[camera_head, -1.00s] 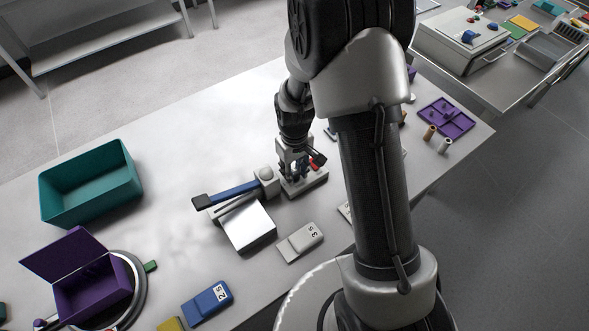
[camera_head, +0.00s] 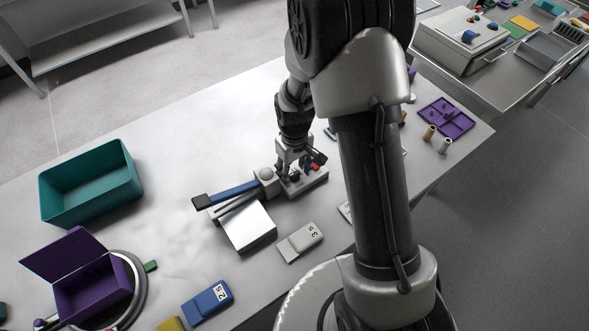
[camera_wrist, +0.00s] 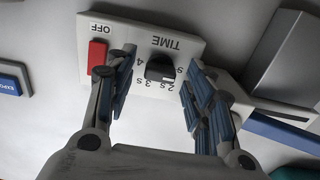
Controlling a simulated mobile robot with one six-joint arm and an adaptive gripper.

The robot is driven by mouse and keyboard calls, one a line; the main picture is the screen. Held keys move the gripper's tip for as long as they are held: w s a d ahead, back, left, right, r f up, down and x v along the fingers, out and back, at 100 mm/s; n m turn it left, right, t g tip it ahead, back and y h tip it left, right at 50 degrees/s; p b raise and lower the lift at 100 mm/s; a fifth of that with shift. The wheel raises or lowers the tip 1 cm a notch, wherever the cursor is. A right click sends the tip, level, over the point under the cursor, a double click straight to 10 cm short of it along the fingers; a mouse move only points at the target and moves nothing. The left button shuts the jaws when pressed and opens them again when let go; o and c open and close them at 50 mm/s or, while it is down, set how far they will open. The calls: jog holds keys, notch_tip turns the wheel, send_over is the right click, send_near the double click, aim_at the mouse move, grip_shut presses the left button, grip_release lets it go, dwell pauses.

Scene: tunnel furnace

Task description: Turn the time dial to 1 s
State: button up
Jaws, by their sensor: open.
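The time dial is a black knob (camera_wrist: 160,69) on a pale control box (camera_wrist: 205,52) marked TIME, with second marks around it that appear upside down in the wrist view. A red switch (camera_wrist: 97,55) beside an OFF label sits on the same box. The knob (camera_head: 294,177) also shows in the head view, below my gripper (camera_head: 295,160). In the wrist view my gripper (camera_wrist: 156,66) is open, with one finger on each side of the knob and gaps between. I cannot tell exactly which mark the knob points to.
A device with a blue-handled lever (camera_head: 234,191) and a white plate (camera_head: 246,226) stands close left of the box. A purple tray (camera_head: 446,118) lies right.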

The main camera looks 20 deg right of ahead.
aim_at(295, 173)
notch_tip(295, 173, up, 12)
dwell(0.6)
dwell(0.4)
